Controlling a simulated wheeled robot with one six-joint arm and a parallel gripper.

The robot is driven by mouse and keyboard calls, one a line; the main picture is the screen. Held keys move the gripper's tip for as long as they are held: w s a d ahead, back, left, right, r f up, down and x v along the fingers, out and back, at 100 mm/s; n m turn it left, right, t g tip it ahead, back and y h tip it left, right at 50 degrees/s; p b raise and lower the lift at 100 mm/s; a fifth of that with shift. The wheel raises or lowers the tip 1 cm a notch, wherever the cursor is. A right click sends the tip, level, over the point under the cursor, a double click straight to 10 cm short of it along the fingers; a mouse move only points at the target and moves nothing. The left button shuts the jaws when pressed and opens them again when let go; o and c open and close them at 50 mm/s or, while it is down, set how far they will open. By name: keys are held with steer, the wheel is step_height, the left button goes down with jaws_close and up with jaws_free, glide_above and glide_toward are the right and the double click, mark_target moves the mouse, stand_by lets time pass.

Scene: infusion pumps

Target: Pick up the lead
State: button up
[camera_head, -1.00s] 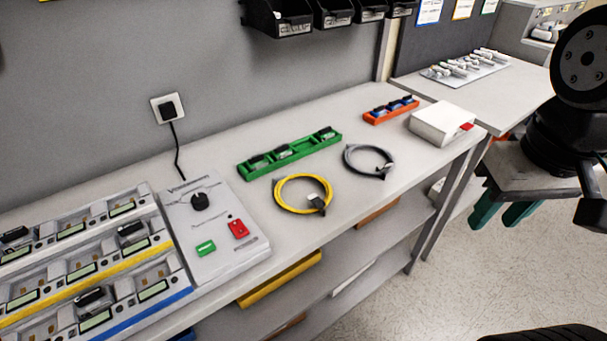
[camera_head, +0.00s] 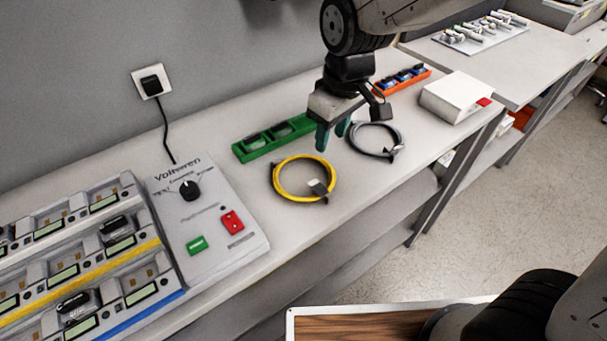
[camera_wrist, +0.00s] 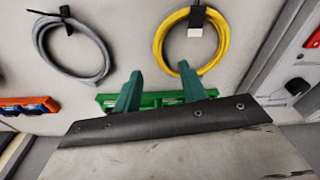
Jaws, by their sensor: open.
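Two coiled leads lie on the bench, and the frames do not show which one is meant. The yellow lead (camera_head: 280,193) lies in front of the green rack, with a dark tie and pale tag; it also shows in the wrist view (camera_wrist: 224,50). The grey lead (camera_head: 353,146) lies to its right and shows at upper left in the wrist view (camera_wrist: 108,58). My gripper (camera_head: 333,140) is open and empty above the bench, between the two coils and over the green rack's right part. Its green fingers also show in the wrist view (camera_wrist: 158,88).
The green rack (camera_head: 240,152) lies behind the yellow lead, partly hidden by my gripper. An orange rack (camera_head: 424,74) and a white box (camera_head: 450,97) stand to the right. A control box (camera_head: 215,235) with knob and buttons and a charger bank (camera_head: 90,260) fill the left.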

mark_target(323, 160)
steer(key=f, duration=0.2)
steer(key=w+f, duration=0.1)
steer(key=f, duration=0.2)
steer(key=a+f, duration=0.1)
steer(key=f, duration=0.1)
steer(key=shift+w+f, duration=0.35)
steer(key=shift+f, duration=0.05)
jaws_close()
